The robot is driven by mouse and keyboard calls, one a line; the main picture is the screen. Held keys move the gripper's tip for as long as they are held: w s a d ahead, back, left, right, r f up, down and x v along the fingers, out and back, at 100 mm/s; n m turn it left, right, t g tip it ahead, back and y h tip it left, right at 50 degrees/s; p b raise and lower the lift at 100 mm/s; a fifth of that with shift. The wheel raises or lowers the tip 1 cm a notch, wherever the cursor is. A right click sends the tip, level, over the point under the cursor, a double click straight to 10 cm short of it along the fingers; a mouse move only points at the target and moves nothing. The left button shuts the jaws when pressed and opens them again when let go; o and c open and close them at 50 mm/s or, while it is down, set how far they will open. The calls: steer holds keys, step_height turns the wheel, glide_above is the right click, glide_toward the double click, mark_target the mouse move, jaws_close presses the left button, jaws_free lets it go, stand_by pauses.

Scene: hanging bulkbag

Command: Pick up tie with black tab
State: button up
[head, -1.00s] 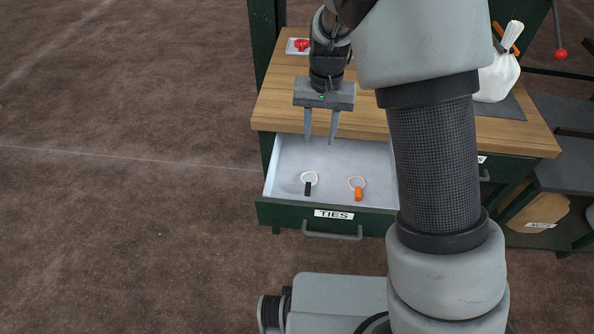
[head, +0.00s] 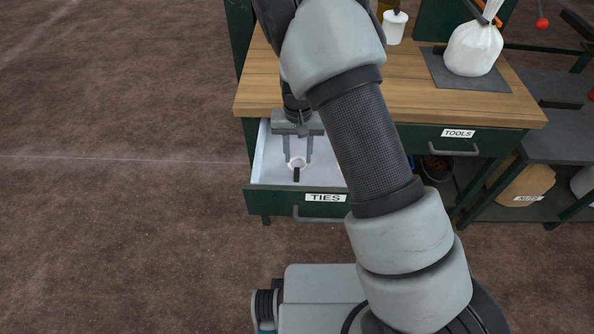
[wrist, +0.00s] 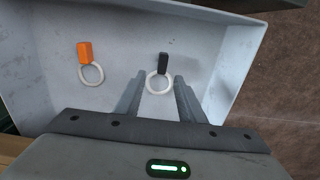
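The tie with the black tab (head: 296,174) lies on the floor of the open TIES drawer (head: 262,175). It is a white ring with a black tab. In the wrist view the tie's black tab (wrist: 163,62) points away from my gripper (wrist: 158,84), and its white ring sits between the two fingertips. In the head view my gripper (head: 297,158) points down into the drawer, open, with a finger on either side of the ring. I cannot tell whether the fingertips touch the drawer floor. A tie with an orange tab (wrist: 85,52) lies apart to the left in the wrist view; my arm hides it in the head view.
The drawer walls (wrist: 244,66) stand close around my gripper. The wooden worktop (head: 440,85) lies behind it, with a white bag (head: 473,50) on a dark mat and a white container (head: 394,28). The TOOLS drawer (head: 440,140) is shut.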

mark_target(297, 168)
steer(key=f+b, duration=0.1)
steer(key=f, duration=0.4)
steer(key=shift+a+f, duration=0.1)
steer(key=shift+a, duration=0.1)
steer(key=shift+c, duration=0.4)
jaws_close()
